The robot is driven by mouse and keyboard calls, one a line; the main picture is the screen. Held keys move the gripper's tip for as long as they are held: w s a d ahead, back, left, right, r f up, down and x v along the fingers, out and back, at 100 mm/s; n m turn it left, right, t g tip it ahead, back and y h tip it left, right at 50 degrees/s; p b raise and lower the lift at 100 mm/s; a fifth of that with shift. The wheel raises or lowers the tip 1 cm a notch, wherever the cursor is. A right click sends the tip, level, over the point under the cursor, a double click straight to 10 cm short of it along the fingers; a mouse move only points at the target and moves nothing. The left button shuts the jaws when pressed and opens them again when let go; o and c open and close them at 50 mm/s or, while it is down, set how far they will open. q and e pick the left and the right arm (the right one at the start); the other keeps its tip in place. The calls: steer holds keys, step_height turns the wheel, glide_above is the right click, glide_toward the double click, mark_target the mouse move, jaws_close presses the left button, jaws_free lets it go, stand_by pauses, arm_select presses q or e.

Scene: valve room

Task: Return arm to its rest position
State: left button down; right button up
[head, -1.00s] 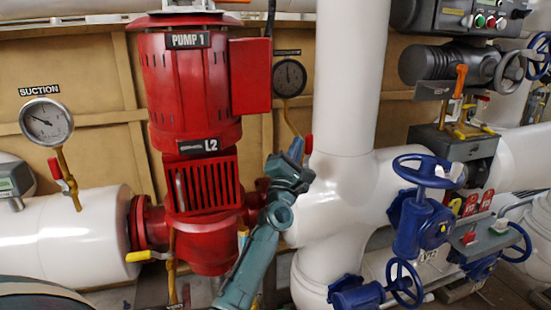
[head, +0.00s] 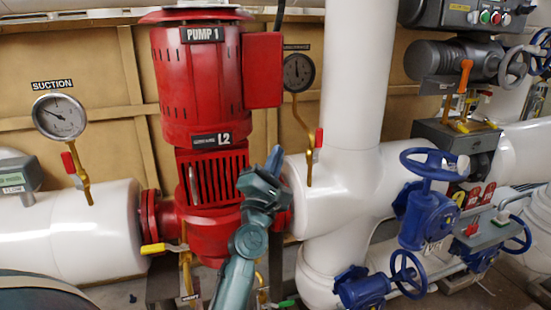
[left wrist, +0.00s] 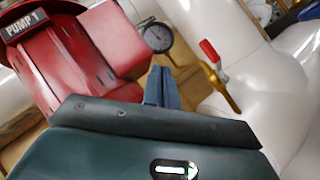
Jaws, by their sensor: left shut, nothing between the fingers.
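My left gripper (head: 274,158) is raised in front of the right side of the red pump (head: 205,90) labelled PUMP 1. Its blue-grey fingers are shut with nothing between them. In the left wrist view the shut fingers (left wrist: 161,88) point toward the gauge and the white pipe beyond. My green-grey left arm comes up from the bottom of the head view and hides part of the pump's lower right side and the piping behind. My right gripper is not in view.
A white vertical pipe (head: 353,75) stands just right of the gripper. Blue handwheel valves (head: 425,212) sit farther right. A suction gauge (head: 59,116) is at the left, and another gauge (head: 298,72) is behind the gripper. Yellow-handled valves (head: 160,248) stick out low in front.

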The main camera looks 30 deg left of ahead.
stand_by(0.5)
arm_select(q)
steer(key=s+d+f+m+g+h, duration=0.2)
steer(key=s+d+f+m+h, duration=0.15)
steer(key=f+m, duration=0.3)
steer(key=s+d+f+m+g+h+p, duration=0.1)
steer(key=s+d+f+m+g+h, duration=0.2)
steer(key=f+m, duration=0.4)
steer(key=s+d+f+m+g+h, duration=0.1)
steer(key=s+d+f+m+g, duration=0.15)
steer(key=d+f+m, duration=0.5)
steer(key=s+d+f+m+g, duration=0.2)
steer(key=s+f+m, duration=0.2)
steer(key=s+f, duration=0.3)
steer(key=s+d+f+m+g+h, duration=0.1)
steer(key=s+d+f+m+g, duration=0.1)
steer(key=s+f+m, duration=0.3)
steer(key=s+f+g, duration=0.1)
steer(key=s+f, duration=0.1)
steer(key=s, duration=0.2)
steer(key=shift+s+f+p, duration=0.2)
steer(key=shift+s+p, duration=0.2)
steer(key=shift+a, duration=0.15)
